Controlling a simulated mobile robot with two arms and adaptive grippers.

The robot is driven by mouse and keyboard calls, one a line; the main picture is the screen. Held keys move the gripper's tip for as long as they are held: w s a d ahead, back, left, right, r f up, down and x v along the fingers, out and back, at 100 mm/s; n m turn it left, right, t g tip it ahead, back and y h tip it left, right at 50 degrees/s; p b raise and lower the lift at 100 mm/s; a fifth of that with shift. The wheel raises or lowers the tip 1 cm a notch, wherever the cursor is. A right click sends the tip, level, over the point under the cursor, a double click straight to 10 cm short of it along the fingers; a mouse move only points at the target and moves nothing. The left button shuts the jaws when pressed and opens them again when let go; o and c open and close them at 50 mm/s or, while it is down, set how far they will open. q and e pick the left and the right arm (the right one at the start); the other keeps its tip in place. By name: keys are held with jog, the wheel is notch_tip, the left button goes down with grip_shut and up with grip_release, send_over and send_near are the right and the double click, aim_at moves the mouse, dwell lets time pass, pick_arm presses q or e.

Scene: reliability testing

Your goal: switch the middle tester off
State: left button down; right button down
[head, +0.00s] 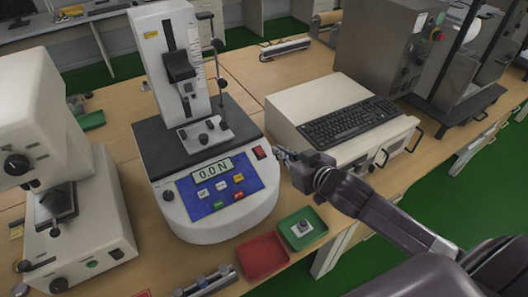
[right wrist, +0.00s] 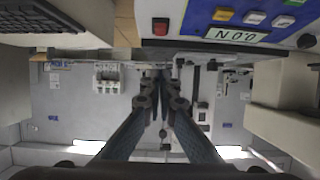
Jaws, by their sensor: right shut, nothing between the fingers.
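Which way the rocker is tipped is too small to tell. My right gripper (head: 281,153) is shut and empty, just right of the switch and apart from it. In the right wrist view its fingertips (right wrist: 158,76) lie below the switch. My left gripper is not in view.
A red tray (head: 263,257) and a green tray (head: 314,241) holding a small part lie in front. Another white tester (head: 95,245) stands left. A grey machine (head: 375,50) is behind right.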

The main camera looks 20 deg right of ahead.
jog(key=p, duration=0.3)
send_near(257, 147)
jog(key=w+r, duration=0.1)
jog(key=w, duration=0.2)
jog(key=w+r, duration=0.1)
jog(key=shift+w+a+r, duration=0.2)
jog(key=shift+a+r, duration=0.15)
jog(key=shift+a, duration=0.05)
notch_tip(257, 147, down, 3)
jog(key=shift+w+f, duration=0.1)
jog(key=shift+f, duration=0.1)
jog(key=shift+f+p, duration=0.3)
jog(key=shift+f, duration=0.25)
